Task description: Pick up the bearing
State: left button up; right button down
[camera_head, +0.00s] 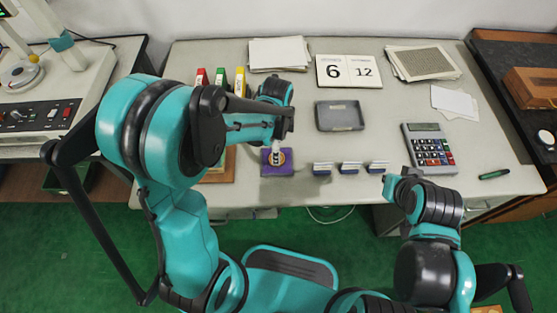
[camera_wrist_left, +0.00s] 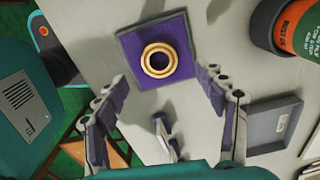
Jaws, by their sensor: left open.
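The bearing (camera_wrist_left: 159,60) is a small gold-coloured ring with a dark centre. It lies flat on a square purple pad (camera_wrist_left: 133,47) on the table. In the head view the purple pad (camera_head: 268,170) shows near the table's front edge, with the bearing partly covered by my gripper. My left gripper (camera_head: 277,149) points down above the pad. In the left wrist view my left gripper (camera_wrist_left: 160,82) is open, its two fingers apart with the ring framed beyond them and nothing between them. My right gripper (camera_head: 393,183) is off to the right, its jaws unclear.
Several blue-and-white blocks (camera_head: 350,168) stand right of the pad. A grey tray (camera_head: 340,116) lies behind them, and a calculator (camera_head: 430,149) farther right.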

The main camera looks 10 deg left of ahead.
pick_arm(q)
notch_tip(320, 180, down, 5)
jog(key=b, duration=0.2)
jog(key=shift+f+b, duration=0.1)
jog(key=shift+b, duration=0.25)
jog(key=c, duration=1.4)
jog(key=shift+o, duration=0.2)
jog(key=shift+r, duration=0.25)
